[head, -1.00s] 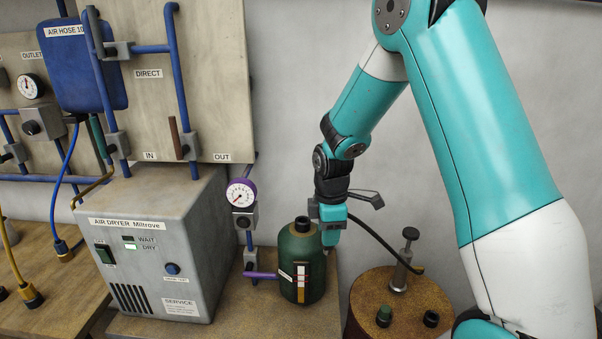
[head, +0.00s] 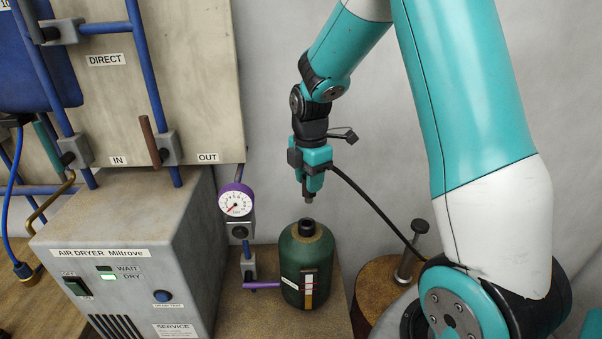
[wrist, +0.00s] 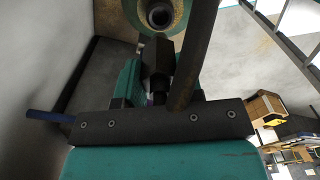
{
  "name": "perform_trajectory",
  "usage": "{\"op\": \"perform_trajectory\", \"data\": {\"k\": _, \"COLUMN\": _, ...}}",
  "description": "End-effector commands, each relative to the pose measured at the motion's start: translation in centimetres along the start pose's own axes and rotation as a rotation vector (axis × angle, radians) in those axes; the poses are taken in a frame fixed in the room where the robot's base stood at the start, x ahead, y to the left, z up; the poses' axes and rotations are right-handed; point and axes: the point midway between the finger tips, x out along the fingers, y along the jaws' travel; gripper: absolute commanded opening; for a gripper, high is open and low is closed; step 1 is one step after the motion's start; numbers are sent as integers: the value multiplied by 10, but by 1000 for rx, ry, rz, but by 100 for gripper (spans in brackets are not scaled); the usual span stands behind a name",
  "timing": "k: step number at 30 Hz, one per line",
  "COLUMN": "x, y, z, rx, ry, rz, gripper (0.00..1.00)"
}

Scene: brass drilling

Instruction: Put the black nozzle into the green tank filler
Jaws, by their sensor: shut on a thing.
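The green tank (head: 308,278) stands upright on the wooden bench, with its dark filler neck (head: 306,228) open at the top. My gripper (head: 313,180) is above the filler, pointing down. It is shut on the black nozzle (head: 308,197), whose tip sticks out below the fingers. The tip is a short way above the filler and apart from it, roughly in line with it. In the wrist view, the round filler opening (wrist: 159,14) shows at the top, beyond the dark nozzle (wrist: 157,58). The fingers hide part of the nozzle.
A black hose (head: 375,203) runs from the nozzle toward a brown drum (head: 378,290) at the right. A purple-rimmed gauge (head: 236,201) and a purple lever (head: 262,285) are just left of the tank. The grey air dryer (head: 125,255) stands further left.

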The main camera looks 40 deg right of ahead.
Motion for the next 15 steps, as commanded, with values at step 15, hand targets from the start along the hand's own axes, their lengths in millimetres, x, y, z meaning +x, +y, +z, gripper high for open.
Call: {"op": "perform_trajectory", "data": {"k": 15, "x": 32, "y": 1, "z": -4, "rx": -6, "ry": 0, "rz": 0, "gripper": 7}}
